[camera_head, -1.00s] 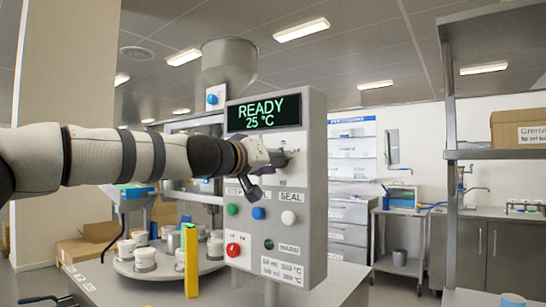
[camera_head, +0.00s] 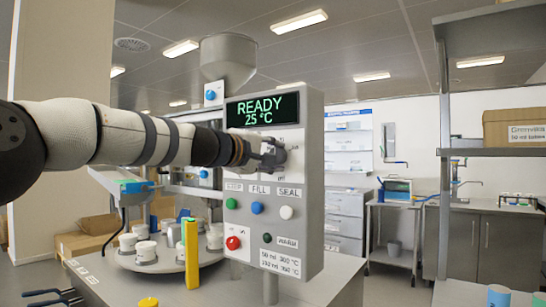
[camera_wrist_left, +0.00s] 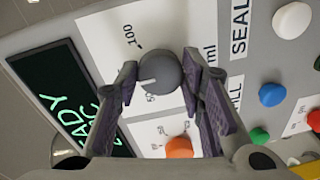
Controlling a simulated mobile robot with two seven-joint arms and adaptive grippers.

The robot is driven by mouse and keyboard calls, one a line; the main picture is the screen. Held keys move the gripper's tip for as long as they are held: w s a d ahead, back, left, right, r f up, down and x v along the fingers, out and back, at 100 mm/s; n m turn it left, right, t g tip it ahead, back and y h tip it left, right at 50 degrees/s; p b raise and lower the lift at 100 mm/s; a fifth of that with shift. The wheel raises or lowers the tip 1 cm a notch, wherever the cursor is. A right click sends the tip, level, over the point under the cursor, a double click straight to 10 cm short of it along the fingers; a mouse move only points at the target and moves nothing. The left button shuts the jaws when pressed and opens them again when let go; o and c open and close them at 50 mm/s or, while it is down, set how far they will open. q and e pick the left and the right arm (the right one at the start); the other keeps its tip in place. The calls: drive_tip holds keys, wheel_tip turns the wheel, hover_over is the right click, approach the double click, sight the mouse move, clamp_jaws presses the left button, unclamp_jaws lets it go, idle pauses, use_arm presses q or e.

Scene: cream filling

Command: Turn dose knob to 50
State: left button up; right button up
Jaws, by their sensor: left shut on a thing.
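The dose knob (camera_wrist_left: 160,72) is a grey round knob with a white pointer line, on a white panel printed "100" and "ml". Its pointer points left and slightly down in the wrist view, below the "100" mark; a second number beside the knob is partly hidden. My left gripper (camera_wrist_left: 160,76) has one finger on each side of the knob and is shut on it. In the head view my left gripper (camera_head: 268,154) reaches the front of the grey machine (camera_head: 312,190) below its display (camera_head: 262,109), which reads "READY 25 °C". My right gripper is not in view.
Below the knob are green (camera_head: 231,203), blue (camera_head: 257,208) and white (camera_head: 287,212) buttons and a red one (camera_head: 233,243). An orange knob (camera_wrist_left: 179,147) is close to my fingers. A yellow post (camera_head: 191,255) and a turntable with white cups (camera_head: 150,262) stand left.

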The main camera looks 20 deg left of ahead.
use_arm(q)
drive_tip(key=n, duration=0.5)
drive_tip(key=n+h, duration=0.1)
drive_tip(key=n, duration=0.4)
drive_tip(key=shift+a+r, duration=0.15)
drive_tip(key=shift+r, duration=0.05)
drive_tip(key=shift+n, duration=0.4)
drive_tip(key=o, duration=1.1)
drive_tip(key=shift+o, duration=0.2)
drive_tip(key=v, duration=0.7)
drive_tip(key=shift+s, duration=0.2)
drive_tip(key=shift+a+r, duration=0.1)
drive_tip(key=shift+a, duration=0.05)
